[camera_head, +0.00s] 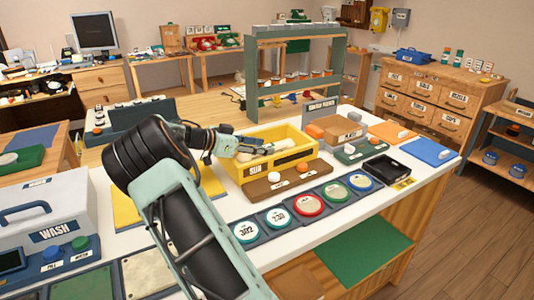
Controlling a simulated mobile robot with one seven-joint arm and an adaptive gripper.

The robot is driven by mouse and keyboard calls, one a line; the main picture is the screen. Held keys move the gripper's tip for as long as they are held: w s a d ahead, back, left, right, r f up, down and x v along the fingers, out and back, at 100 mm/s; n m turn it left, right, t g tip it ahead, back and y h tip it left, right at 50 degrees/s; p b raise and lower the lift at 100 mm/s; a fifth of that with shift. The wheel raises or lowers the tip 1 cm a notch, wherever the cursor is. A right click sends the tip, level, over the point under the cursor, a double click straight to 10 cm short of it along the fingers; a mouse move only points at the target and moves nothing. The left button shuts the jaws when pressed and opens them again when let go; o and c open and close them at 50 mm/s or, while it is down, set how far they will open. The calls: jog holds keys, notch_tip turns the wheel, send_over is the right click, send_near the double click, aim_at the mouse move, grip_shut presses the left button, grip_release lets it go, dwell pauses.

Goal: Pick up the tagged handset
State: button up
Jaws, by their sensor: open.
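My gripper (262,150) is above the yellow bin (284,164) on the white counter, its fingers small and partly lost against the bin. I cannot make out a tagged handset. Red phone-like things (205,43) stand on the far back desk, too small to read.
Round dials (308,205) line the counter front, with a black tray (387,169) to their right. A grey WASH box (50,205) stands at left. A teal shelf (290,42) rises behind the counter.

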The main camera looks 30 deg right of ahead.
jog(key=shift+d+f, duration=0.15)
jog(key=shift+d, duration=0.3)
grip_shut()
